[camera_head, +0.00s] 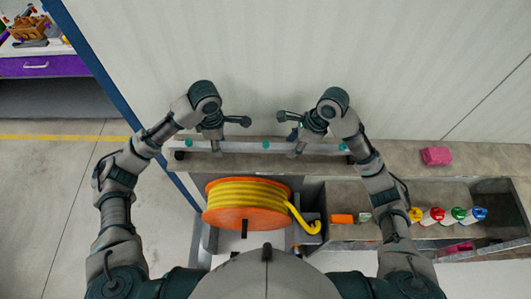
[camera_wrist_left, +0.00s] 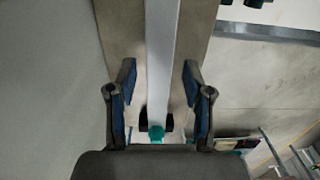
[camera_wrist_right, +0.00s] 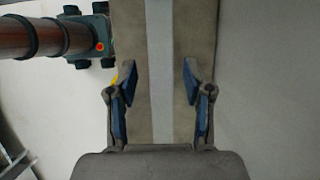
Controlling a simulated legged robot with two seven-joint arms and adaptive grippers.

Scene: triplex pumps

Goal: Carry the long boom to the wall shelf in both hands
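The long boom (camera_head: 240,146) is a pale grey bar with teal marks and dark ends. It lies lengthwise over the brown wall shelf (camera_head: 405,157), near its left part; I cannot tell if it touches the surface everywhere. My left gripper (camera_head: 215,141) is above the boom's left part. In the left wrist view its fingers (camera_wrist_left: 158,80) are wide apart, with the bar (camera_wrist_left: 162,50) between them and gaps on both sides. My right gripper (camera_head: 297,145) is above the boom's right part. In the right wrist view its fingers (camera_wrist_right: 160,80) are also spread, clear of the bar (camera_wrist_right: 160,45).
An orange reel with yellow hose (camera_head: 246,204) stands below the shelf. Several colored-cap bottles (camera_head: 433,215) sit in the lower grey bin, right. A pink block (camera_head: 436,156) lies on the shelf's right part. The pale wall (camera_head: 270,60) rises behind. Open floor (camera_head: 50,200) is at left.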

